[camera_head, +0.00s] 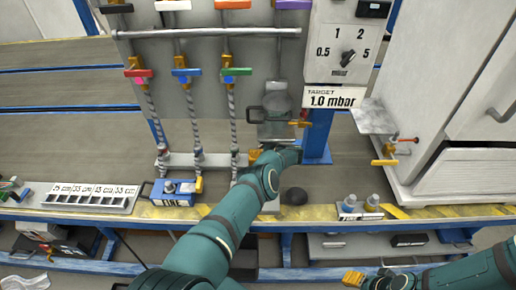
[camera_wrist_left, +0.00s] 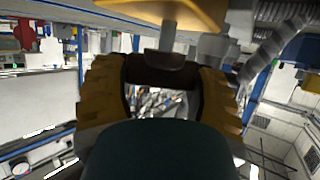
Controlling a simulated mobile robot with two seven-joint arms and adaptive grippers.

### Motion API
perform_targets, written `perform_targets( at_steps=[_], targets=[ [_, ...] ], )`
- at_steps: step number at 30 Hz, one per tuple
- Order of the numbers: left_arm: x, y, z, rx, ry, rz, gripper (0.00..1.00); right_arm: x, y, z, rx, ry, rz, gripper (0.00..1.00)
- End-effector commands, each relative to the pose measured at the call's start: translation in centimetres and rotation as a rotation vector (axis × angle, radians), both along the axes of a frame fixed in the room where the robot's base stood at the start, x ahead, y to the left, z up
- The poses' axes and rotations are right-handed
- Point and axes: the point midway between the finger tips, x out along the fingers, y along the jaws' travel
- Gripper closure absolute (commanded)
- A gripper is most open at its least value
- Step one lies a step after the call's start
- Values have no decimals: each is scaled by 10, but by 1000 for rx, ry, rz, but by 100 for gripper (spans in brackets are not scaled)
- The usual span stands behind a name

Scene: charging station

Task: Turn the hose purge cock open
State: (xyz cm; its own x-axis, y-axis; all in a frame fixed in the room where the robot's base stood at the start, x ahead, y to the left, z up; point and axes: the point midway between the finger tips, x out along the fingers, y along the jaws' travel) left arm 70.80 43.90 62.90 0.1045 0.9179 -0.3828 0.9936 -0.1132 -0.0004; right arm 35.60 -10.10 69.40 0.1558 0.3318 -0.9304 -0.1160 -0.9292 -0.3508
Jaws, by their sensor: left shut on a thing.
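My left arm (camera_head: 235,215) reaches up to the lower end of the panel, and its wrist hides most of the gripper in the head view. In the left wrist view my left gripper (camera_wrist_left: 163,72) is shut, with a dark handle (camera_wrist_left: 162,68) between its yellow fingers. A stem joins this handle to an orange-gold body (camera_wrist_left: 185,14), which appears to be the hose purge cock. A gold fitting (camera_head: 300,124) shows just above the wrist in the head view. The handle's exact angle cannot be told. My right gripper (camera_head: 353,278) is low at the right, away from the panel, its fingers partly seen.
A selector dial (camera_head: 347,58) is above right. A gold-handled valve (camera_head: 385,161) sits by the white cabinet (camera_head: 450,110).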

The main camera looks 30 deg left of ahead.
Motion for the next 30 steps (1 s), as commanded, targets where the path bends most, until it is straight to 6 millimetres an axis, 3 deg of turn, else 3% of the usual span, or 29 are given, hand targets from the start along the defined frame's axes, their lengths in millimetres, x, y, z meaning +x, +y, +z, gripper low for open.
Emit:
perform_targets(
  at_steps=[21, 22, 24, 30],
  targets=[
    [-1, 0, 0, 0, 1, 19, 75, 0, 0, 0, 0, 0, 0, 53],
    [-1, 0, 0, 0, 1, 19, 27, 0, 0, 0, 0, 0, 0, 53],
    [0, 0, 0, 0, 1, 19, 6, 0, 0, 0, 0, 0, 0, 53],
    [0, 0, 0, 0, 1, 18, 6, 0, 0, 0, 0, 0, 0, 53]
  ],
)
